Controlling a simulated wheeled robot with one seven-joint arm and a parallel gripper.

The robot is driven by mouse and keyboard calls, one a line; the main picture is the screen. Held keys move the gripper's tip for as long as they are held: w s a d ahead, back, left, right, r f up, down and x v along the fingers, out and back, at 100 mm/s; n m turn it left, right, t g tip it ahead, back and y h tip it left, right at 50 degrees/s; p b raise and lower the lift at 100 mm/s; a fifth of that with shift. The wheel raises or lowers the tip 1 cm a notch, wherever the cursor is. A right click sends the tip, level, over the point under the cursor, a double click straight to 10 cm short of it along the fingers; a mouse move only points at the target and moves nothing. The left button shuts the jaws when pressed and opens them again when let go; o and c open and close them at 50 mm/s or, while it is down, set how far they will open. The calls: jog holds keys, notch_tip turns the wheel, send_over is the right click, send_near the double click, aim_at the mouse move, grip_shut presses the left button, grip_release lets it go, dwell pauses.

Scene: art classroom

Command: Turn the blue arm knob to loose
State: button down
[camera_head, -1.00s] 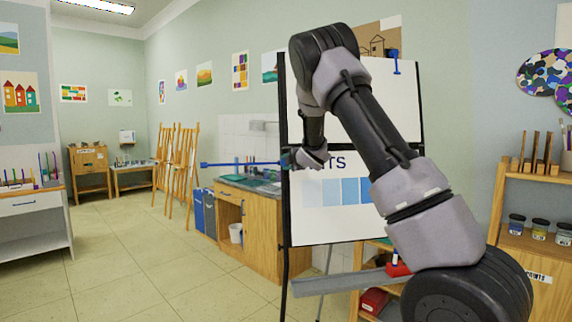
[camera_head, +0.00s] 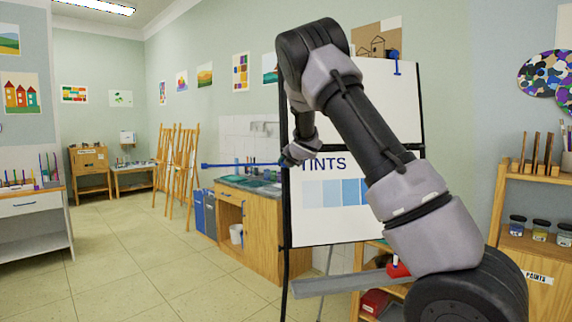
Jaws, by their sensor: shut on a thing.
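A flip-chart easel with a white board (camera_head: 318,225) headed "TINTS" stands in front of me. A thin blue arm (camera_head: 236,164) sticks out level to the left from the board's dark left post (camera_head: 286,215). My gripper (camera_head: 284,161) is at the inner end of this blue arm, beside the post, and is shut there. The blue arm knob is hidden behind my gripper, so its turn position cannot be seen. Another blue piece (camera_head: 396,60) sits at the top right of the board.
A tray ledge (camera_head: 340,284) with a red item (camera_head: 398,268) juts out low on the easel. A wooden sink cabinet (camera_head: 262,230) stands behind to the left. A shelf with paint jars (camera_head: 540,229) is at right. The floor at left is clear.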

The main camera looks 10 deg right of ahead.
jog(key=shift+n, duration=0.4)
jog(key=shift+c, duration=2.2)
grip_release()
jog(key=shift+s, duration=0.1)
jog(key=v, duration=1)
jog(key=shift+s, duration=0.3)
